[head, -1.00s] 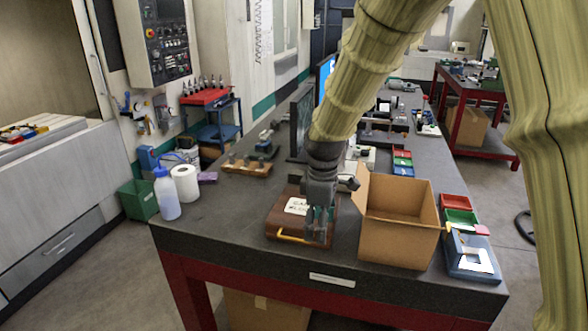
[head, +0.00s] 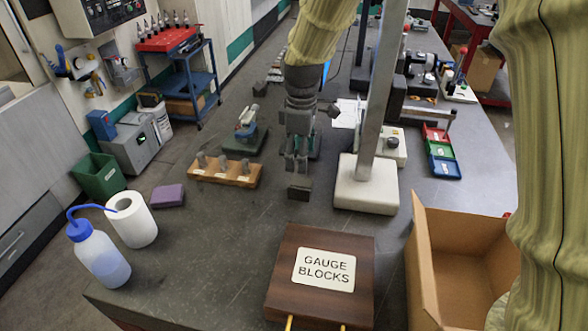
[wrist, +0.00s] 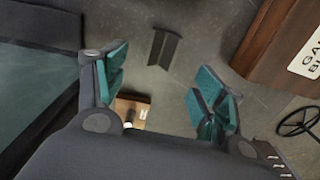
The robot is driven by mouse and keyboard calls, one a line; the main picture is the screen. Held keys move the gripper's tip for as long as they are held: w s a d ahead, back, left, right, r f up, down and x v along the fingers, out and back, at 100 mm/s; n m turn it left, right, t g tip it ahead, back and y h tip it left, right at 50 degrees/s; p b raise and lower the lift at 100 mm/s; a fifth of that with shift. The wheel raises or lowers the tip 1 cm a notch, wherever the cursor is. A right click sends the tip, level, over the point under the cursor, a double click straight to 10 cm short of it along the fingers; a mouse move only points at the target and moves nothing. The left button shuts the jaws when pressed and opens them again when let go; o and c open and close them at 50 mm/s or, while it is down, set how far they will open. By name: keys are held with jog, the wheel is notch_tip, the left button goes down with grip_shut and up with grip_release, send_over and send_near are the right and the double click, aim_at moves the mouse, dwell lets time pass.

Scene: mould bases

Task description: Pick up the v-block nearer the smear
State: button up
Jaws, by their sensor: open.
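A small dark grey v-block (head: 299,189) lies on the bench just below my gripper (head: 296,166) in the head view. In the wrist view this v-block (wrist: 163,48) shows its grooved shape beyond my open, empty fingers (wrist: 165,88), apart from them. Another small dark block (head: 260,89) stands farther back on the bench, perhaps a second v-block; it is too small to tell. I cannot make out a clear smear on the bench top.
The wooden gauge block case (head: 286,262) is in front, with a cardboard box (head: 424,255) right of it. A white stand base (head: 366,190) with a tall post stands close right of my gripper. A wooden pin holder (head: 225,179) and purple block (head: 168,196) are left.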

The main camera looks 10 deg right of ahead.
aim_at(300, 186)
jog(key=shift+w+f, duration=0.2)
jog(key=shift+f, duration=0.1)
jog(key=shift+s+f+p, duration=0.25)
jog(key=shift+s+f, duration=0.2)
jog(key=shift+s, duration=0.2)
jog(key=shift+s+f+p, duration=0.25)
jog(key=shift+s+f, duration=0.2)
jog(key=shift+s, duration=0.15)
jog(key=shift+s+f, duration=0.1)
jog(key=shift+f, duration=0.2)
jog(key=w+f, duration=0.2)
jog(key=shift+w+f, duration=0.3)
jog(key=shift+f, duration=0.05)
jog(key=shift+s+f+p, duration=0.6)
jog(key=shift+s+p, duration=0.1)
jog(key=shift+p, duration=0.25)
jog(key=f, duration=0.3)
jog(key=shift+w+f+p, duration=0.1)
jog(key=shift+w+p, duration=0.25)
jog(key=shift+w, duration=0.05)
jog(key=shift+s, duration=0.2)
jog(key=shift+w, duration=0.15)
jog(key=shift+c, duration=1.4)
grip_shut()
